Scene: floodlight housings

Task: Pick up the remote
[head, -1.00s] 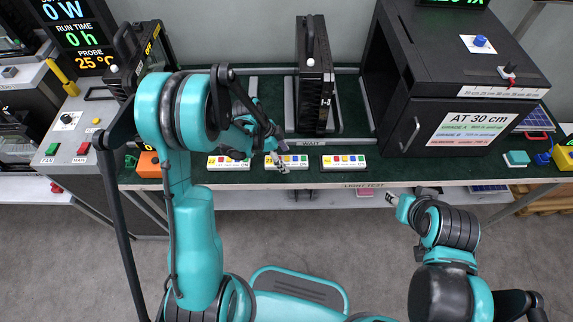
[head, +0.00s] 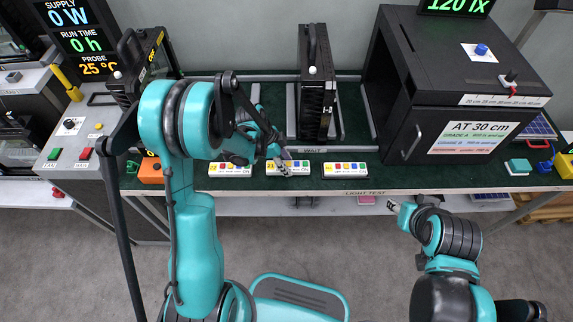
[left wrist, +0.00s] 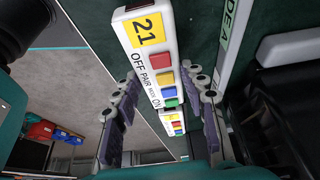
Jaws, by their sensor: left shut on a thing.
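Several white remotes with coloured buttons lie in a row along the front of the green bench. My left gripper (head: 284,168) is shut on the middle remote (head: 302,170), which has a yellow "21" label. In the left wrist view, this remote (left wrist: 150,52) runs between the two fingers (left wrist: 163,108). I cannot tell whether it is clear of the bench. Another remote (head: 231,170), labelled 22, lies to its left, and a third remote (head: 344,171) lies to its right. My right gripper (head: 394,203) is out in front of the bench edge, apart from the remotes; its jaw opening is unclear.
A black floodlight housing (head: 317,95) stands upright behind the remotes in a grey frame. A black test box (head: 400,110) stands to the right. An orange block (head: 150,171) and a grey control panel (head: 78,140) are at the left.

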